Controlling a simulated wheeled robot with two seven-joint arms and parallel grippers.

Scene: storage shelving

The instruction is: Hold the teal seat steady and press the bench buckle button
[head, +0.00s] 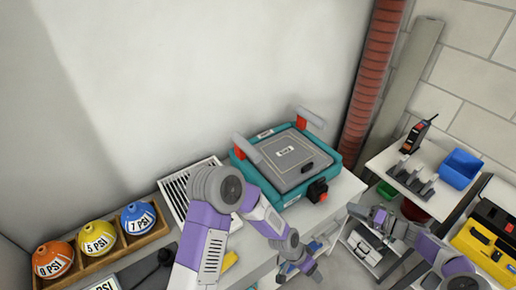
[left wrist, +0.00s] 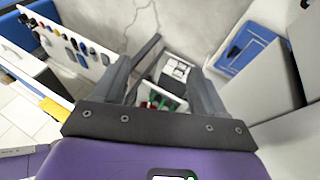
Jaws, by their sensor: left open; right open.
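The teal seat (head: 333,166) lies on the white bench top against the wall, with a grey labelled pad in its frame. A black buckle with an orange-red part (head: 317,191) sits at its near right corner. My left gripper (head: 301,270) is below the seat in the head view, apart from it, partly hidden by its own arm. In the left wrist view its two fingers (left wrist: 162,80) are spread with nothing held. My right gripper (head: 362,212) is open and empty, right of the buckle and apart from it. I cannot make out the seat in the left wrist view.
A wooden tray (head: 128,246) holds orange, yellow and blue PSI balls at the left. A white vent grille (head: 176,199) lies beside the seat. At the right are a shelf with a blue bin (head: 461,168) and a yellow case (head: 480,250). A red pipe (head: 370,85) stands behind.

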